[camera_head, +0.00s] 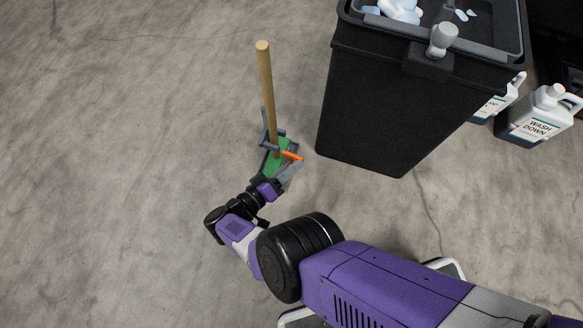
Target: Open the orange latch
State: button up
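The orange latch (292,156) is a small bar beside the lower part of an upright wooden pole (266,90), above a green piece (274,163) with grey parts around it. My gripper (290,171) reaches up from the purple wrist, close below the latch. The grey gripper parts overlap the green and grey parts. At this size I cannot tell whether the fingers touch the latch, or whether they are open or shut.
A tall black bin (375,110) with pale items in its top stands to the right of the pole. White jugs (541,117) stand at the far right, one labelled "WASH DOWN". The concrete floor (110,150) on the left is clear.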

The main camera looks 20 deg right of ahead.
jog(key=shift+o, duration=1.2)
jog(key=shift+s, duration=0.1)
jog(key=shift+a, duration=0.1)
jog(key=v, duration=0.7)
jog(key=shift+a+b, duration=0.25)
jog(key=shift+b, duration=0.05)
jog(key=shift+s, duration=0.15)
